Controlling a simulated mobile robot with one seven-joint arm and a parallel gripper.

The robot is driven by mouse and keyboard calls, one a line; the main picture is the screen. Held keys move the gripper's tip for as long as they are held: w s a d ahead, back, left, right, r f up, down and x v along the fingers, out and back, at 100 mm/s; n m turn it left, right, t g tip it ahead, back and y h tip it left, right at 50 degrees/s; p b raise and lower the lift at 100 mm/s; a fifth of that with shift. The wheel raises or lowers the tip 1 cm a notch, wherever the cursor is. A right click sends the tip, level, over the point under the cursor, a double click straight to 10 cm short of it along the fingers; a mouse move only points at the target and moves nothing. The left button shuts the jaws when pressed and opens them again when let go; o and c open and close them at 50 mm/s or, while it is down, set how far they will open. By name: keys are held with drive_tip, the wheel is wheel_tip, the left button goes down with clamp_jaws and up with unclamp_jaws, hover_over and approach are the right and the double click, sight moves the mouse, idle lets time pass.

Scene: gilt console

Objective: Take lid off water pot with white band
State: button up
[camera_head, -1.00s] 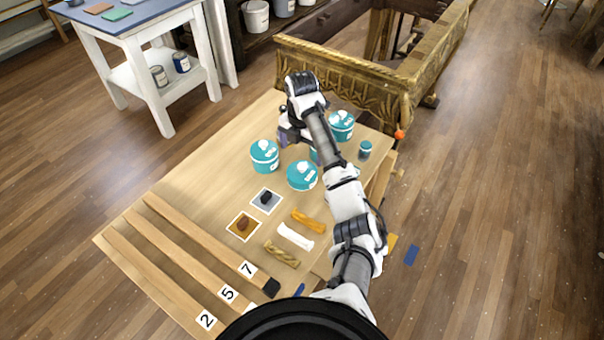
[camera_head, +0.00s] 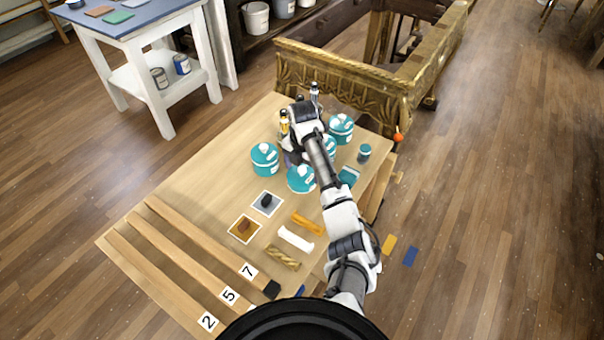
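I cannot single out a water pot with a white band. Teal lidded pots with white markings stand at the far part of the wooden table: a left pot (camera_head: 265,158), a front pot (camera_head: 301,179) and a back right pot (camera_head: 341,126). Another teal pot (camera_head: 329,148) is partly hidden by my arm. A small purple-grey thing shows under my wrist, too covered to identify. My gripper is over the far end of the table, between the left and back right pots. My wrist hides its fingertips, so its opening and any contact do not show.
A small teal jar (camera_head: 364,153) stands near the table's right edge, with a flat teal piece (camera_head: 348,176) nearer me. Slim gold-topped items (camera_head: 284,121) show beside my wrist. A carved gilt frame (camera_head: 340,84) stands behind the table (camera_head: 190,185). The table's left middle is clear.

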drive_tip(key=c, duration=0.4)
drive_tip(key=shift+r, duration=0.1)
